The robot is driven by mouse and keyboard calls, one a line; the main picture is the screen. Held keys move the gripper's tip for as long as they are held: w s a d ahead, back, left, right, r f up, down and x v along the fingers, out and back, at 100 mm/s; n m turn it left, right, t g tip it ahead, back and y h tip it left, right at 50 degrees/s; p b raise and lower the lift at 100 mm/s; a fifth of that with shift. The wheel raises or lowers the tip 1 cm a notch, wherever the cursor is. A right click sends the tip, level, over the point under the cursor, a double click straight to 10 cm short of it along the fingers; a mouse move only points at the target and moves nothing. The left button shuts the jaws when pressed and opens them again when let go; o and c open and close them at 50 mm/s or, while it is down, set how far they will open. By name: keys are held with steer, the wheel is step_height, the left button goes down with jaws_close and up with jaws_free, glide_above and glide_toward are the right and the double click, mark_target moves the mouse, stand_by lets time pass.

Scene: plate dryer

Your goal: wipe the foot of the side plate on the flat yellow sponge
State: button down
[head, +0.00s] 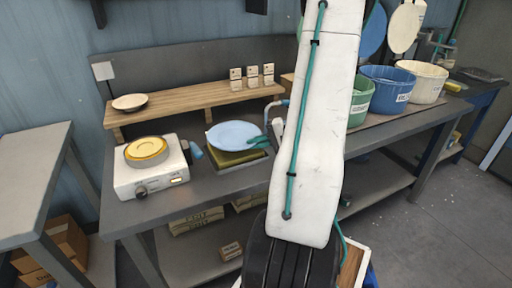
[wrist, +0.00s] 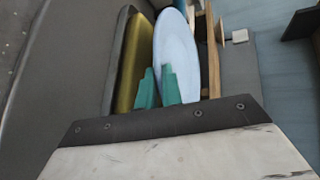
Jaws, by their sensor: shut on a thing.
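The light blue side plate (head: 235,135) is held roughly level over the flat yellow sponge (head: 232,158), which lies in a dark shallow tray (head: 245,164) on the bench. My gripper (head: 262,142) has teal fingers and is shut on the plate's near right rim. In the wrist view, the plate (wrist: 178,50) shows close beside the sponge (wrist: 139,60), and my gripper (wrist: 158,70) reaches its rim. The plate's foot is hidden on its underside. I cannot tell whether it touches the sponge.
A white appliance (head: 150,178) with a yellow round top (head: 146,149) stands left of the sponge. Behind is a wooden shelf (head: 190,104) with a small bowl (head: 130,102) and small labelled blocks. Green, blue (head: 388,90) and cream buckets stand right.

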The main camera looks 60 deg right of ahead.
steer(key=shift+r, duration=2.1)
